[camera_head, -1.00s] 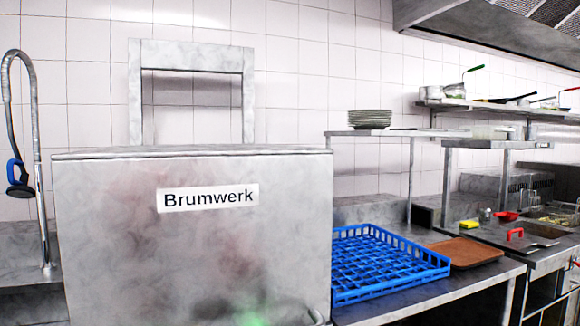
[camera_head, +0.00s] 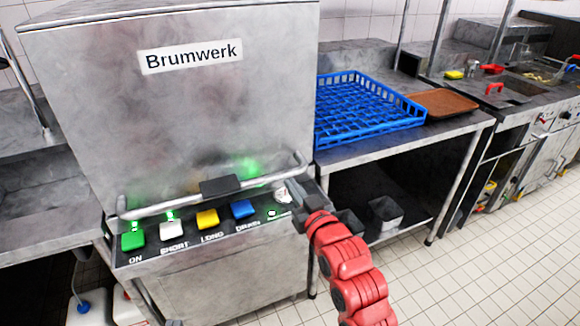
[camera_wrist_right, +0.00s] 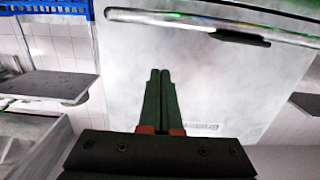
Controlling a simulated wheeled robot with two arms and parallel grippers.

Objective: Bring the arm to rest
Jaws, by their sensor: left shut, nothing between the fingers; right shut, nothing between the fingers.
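My right arm (camera_head: 345,260) is red and reaches in from the lower right in the head view. Its end is at the right end of the Brumwerk machine's button panel; the fingertips are hard to make out there. In the right wrist view my right gripper (camera_wrist_right: 160,72) is shut and empty, its two dark fingers side by side. The machine (camera_head: 200,100) fills that view's background, upside down. Whether the arm touches the machine, I cannot tell. My left gripper is not in view.
The machine's bar handle (camera_head: 220,187) runs above green, white, yellow and blue buttons (camera_head: 243,209). A blue rack (camera_head: 365,130) and brown tray (camera_head: 437,103) lie on the counter to the right. A grey bin (camera_head: 385,213) stands below. Tiled floor is clear at right.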

